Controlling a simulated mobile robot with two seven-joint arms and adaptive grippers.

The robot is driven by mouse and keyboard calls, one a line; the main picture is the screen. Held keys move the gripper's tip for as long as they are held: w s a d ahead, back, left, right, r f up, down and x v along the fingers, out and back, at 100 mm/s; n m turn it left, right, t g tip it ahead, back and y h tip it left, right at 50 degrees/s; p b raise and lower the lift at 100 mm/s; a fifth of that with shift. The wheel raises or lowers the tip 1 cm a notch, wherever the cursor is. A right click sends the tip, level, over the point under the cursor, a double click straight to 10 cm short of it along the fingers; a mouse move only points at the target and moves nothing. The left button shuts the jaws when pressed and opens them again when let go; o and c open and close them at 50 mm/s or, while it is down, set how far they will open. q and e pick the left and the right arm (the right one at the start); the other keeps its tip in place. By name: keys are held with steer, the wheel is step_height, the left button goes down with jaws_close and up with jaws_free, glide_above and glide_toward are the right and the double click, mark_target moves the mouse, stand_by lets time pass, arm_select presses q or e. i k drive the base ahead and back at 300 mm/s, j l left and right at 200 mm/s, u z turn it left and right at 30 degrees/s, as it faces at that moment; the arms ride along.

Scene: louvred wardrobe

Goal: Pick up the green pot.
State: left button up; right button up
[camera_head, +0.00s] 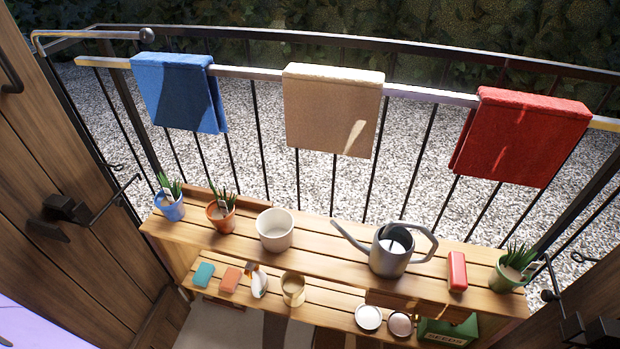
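The green pot (504,281) stands upright at the right end of the upper wooden shelf (340,247). A spiky green plant (519,256) grows in it, with a small pale tag at its rim. A red block-like item (457,271) stands a little to its left, apart from it. Neither of my grippers shows in the head view, so their state and distance from the pot are hidden.
A metal watering can (391,249), a white pot (275,230), an orange pot (221,216) and a blue pot (169,206) share the upper shelf. A railing with towels stands behind. Wooden doors flank the shelves; a dark latch (573,328) is near the green pot.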

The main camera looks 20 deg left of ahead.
mark_target(510, 271)
steer(key=z, duration=0.7)
steer(key=j+u, duration=0.15)
steer(key=u, duration=0.35)
steer(key=i+j+u, duration=0.1)
steer(key=u, duration=0.4)
steer(key=i+j+u, duration=0.1)
steer(key=u, duration=0.4)
steer(key=z, duration=1.8)
